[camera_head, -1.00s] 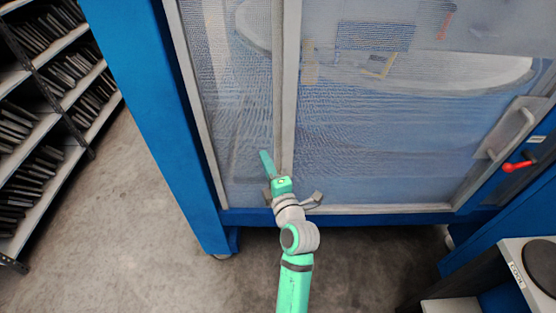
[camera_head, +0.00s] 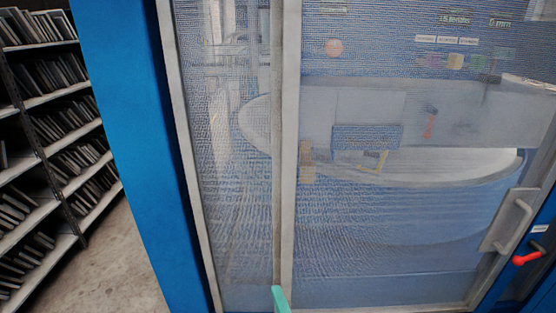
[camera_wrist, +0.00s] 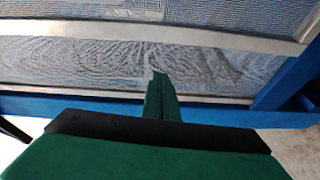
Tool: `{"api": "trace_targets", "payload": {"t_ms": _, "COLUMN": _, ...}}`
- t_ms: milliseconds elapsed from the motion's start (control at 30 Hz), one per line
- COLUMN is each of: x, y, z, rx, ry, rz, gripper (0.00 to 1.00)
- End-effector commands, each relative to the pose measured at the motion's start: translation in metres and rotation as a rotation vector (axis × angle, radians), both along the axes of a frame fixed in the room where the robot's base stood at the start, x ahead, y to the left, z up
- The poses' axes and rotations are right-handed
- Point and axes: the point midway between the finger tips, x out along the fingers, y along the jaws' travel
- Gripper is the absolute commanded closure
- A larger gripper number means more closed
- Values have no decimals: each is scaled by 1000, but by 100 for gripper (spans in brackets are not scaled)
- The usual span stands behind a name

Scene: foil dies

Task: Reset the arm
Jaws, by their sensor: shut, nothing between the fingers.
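My gripper (camera_wrist: 160,82) shows in the wrist view as green fingers pressed together, with nothing between them. It points toward the lower part of a mesh-screened door panel (camera_wrist: 110,60) in a pale metal frame. I cannot tell whether the fingertips touch the panel. In the head view only a small green piece of my arm (camera_head: 280,299) shows at the bottom edge, in front of the door's upright frame bar (camera_head: 287,150). The rest of the arm is out of that view.
A blue cabinet post (camera_head: 125,110) stands left of the screened doors. A door handle (camera_head: 513,222) and a red lever (camera_head: 527,257) are at the right. A shelf rack (camera_head: 50,145) of dark items stands far left, with bare floor (camera_head: 118,265) beside it.

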Motion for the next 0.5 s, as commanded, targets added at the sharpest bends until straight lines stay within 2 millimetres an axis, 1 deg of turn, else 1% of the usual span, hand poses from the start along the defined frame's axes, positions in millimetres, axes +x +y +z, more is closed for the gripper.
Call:
{"api": "trace_targets", "payload": {"t_ms": 33, "x": -9, "y": -2, "z": -14, "rx": 40, "ry": 34, "rz": -21, "gripper": 100}}
{"api": "trace_targets", "payload": {"t_ms": 167, "x": -36, "y": -10, "z": -50, "rx": 189, "ry": 125, "rz": -102, "gripper": 100}}
{"api": "trace_targets", "payload": {"t_ms": 200, "x": -47, "y": -12, "z": -61, "rx": 238, "ry": 151, "rz": -129, "gripper": 100}}
{"api": "trace_targets", "payload": {"t_ms": 267, "x": -63, "y": -15, "z": -75, "rx": 314, "ry": 185, "rz": -168, "gripper": 100}}
{"api": "trace_targets", "payload": {"t_ms": 400, "x": -102, "y": -22, "z": -103, "rx": 483, "ry": 248, "rz": -255, "gripper": 100}}
{"api": "trace_targets", "payload": {"t_ms": 467, "x": -120, "y": -24, "z": -113, "rx": 554, "ry": 268, "rz": -288, "gripper": 100}}
{"api": "trace_targets", "payload": {"t_ms": 500, "x": -132, "y": -25, "z": -118, "rx": 601, "ry": 280, "rz": -310, "gripper": 100}}
